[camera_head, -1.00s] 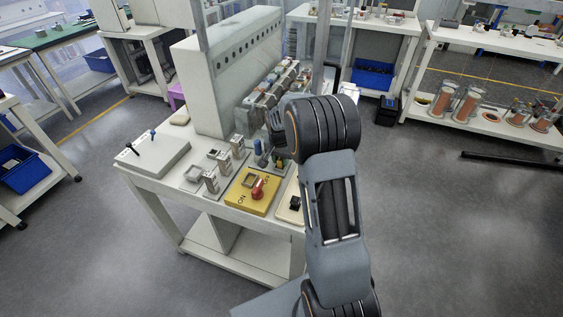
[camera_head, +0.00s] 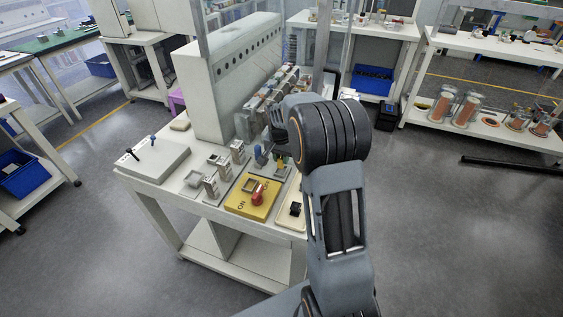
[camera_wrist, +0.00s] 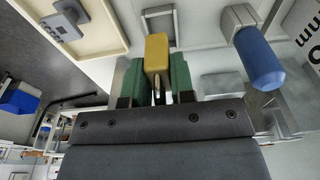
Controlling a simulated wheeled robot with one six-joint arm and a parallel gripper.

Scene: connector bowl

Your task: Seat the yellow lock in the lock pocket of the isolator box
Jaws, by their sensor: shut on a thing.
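The yellow lock (camera_wrist: 157,52) is held between the green finger pads of my gripper (camera_wrist: 157,78) in the wrist view. A metal shackle shows at its near end. In the head view, a small yellow patch (camera_head: 282,163) shows below my gripper (camera_head: 281,150), whose fingers are mostly hidden by the wrist. The isolator box (camera_head: 239,206) is a yellow block marked ON, with a red handle and a square grey frame on top. It sits on the white table, left of and nearer than my gripper. I cannot tell which opening is the lock pocket.
A cream tray (camera_head: 285,218) with a black part stands right of the isolator box. A blue-handled item (camera_wrist: 258,57) stands beside my gripper in the wrist view. Metal blocks (camera_head: 211,184) stand left of the box. A tall white panel (camera_head: 205,95) rises behind.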

